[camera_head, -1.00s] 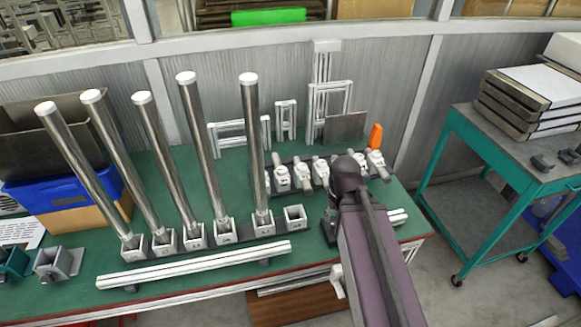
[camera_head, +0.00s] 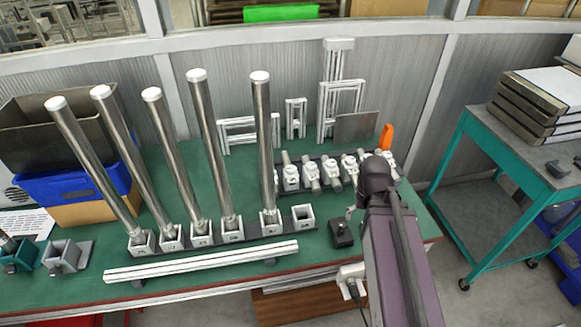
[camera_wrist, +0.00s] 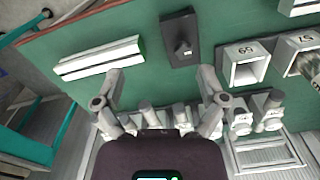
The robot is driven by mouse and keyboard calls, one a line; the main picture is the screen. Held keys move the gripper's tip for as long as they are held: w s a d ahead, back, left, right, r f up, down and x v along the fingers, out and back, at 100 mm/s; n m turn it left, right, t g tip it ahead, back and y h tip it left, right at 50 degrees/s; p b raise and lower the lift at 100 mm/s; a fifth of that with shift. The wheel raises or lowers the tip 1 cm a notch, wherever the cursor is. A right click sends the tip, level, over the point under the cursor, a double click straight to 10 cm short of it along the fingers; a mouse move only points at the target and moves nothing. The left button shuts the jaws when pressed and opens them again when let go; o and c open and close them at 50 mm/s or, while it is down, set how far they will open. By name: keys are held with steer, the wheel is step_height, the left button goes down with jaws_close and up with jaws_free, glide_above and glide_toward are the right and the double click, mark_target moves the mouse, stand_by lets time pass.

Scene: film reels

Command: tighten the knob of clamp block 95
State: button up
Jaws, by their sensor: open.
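A row of white clamp-like blocks with round grey knobs (camera_head: 330,173) stands on a dark strip at the back right of the green bench. Their labels are too small to read, so I cannot tell which is 95. In the wrist view part of the row (camera_wrist: 241,121) shows beyond my gripper, partly hidden by it. My gripper (camera_wrist: 160,76) is open, its two fingers spread with nothing between them. A small black block with a post (camera_head: 342,232) sits nearby on the bench.
Several steel tubes (camera_head: 212,155) stand in numbered white sockets on the left; an empty white socket (camera_head: 303,217) is at the row's right end. A long white profile (camera_head: 200,262) lies in front. An orange object (camera_head: 386,138) stands behind. A teal cart (camera_head: 480,150) is at right.

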steer(key=w+a+r+n+p, duration=0.2)
steer(key=w+a+n, duration=0.3)
steer(key=w+n, duration=0.15)
steer(key=w+a+r+n+p, duration=0.2)
steer(key=w+a+n, duration=0.25)
steer(key=w, duration=0.35)
step_height(320, 180, up, 4)
steer(key=n+p, duration=0.4)
steer(key=n, duration=0.8)
glide_above(291, 168)
steer(key=shift+a, duration=0.1)
steer(key=shift+f+b, duration=0.25)
steer(key=shift+b, duration=0.1)
step_height(291, 168, down, 13)
steer(key=b, duration=1.3)
steer(key=shift+f, duration=0.2)
